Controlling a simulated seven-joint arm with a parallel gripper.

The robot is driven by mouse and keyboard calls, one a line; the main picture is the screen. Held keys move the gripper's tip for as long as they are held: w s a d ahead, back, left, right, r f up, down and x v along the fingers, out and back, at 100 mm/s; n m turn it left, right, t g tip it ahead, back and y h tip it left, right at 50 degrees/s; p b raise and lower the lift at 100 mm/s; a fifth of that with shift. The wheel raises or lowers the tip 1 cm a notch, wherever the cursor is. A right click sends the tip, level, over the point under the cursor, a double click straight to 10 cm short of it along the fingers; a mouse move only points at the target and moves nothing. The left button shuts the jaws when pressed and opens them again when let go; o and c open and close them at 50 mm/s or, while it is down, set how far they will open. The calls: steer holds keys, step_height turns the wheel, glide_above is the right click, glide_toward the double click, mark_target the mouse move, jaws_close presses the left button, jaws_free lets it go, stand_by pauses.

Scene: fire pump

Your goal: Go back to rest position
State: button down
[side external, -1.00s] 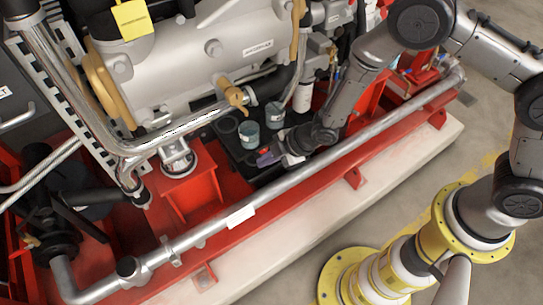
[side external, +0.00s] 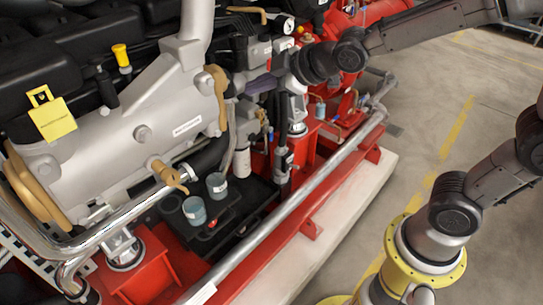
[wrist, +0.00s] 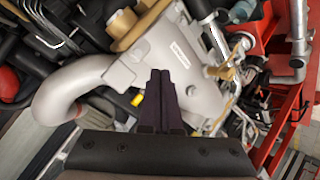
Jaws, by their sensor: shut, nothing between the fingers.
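My gripper (side external: 258,87) is raised beside the right end of the grey pump body (side external: 130,120) in the side view. It points left, well above the black tray (side external: 240,225). In the wrist view its dark fingers (wrist: 160,78) are together with nothing between them. The pump body (wrist: 185,55) lies behind the fingers there. I cannot tell the exact gap between the fingertips and the pump.
Two blue-grey cups (side external: 194,210) (side external: 217,185) stand on the tray. A tan valve handle (side external: 170,176) sticks out above them. A long silver pipe (side external: 290,205) runs along the red frame (side external: 310,228). The floor (side external: 435,100) at right is open.

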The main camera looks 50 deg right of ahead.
steer(key=s+d+r+m+h, duration=0.2)
steer(key=s+d+r+m, duration=0.25)
steer(key=s, duration=0.45)
steer(key=s+d+f+m+g, duration=0.1)
steer(key=s+f+m+g, duration=0.1)
steer(key=s, duration=0.6)
steer(key=s+f+m+g, duration=0.3)
steer(key=s+f, duration=0.2)
steer(key=s, duration=0.3)
steer(key=shift+s+d+g, duration=0.3)
steer(key=shift+s+d, duration=0.1)
steer(key=shift+f+m, duration=0.1)
steer(key=shift+m, duration=0.15)
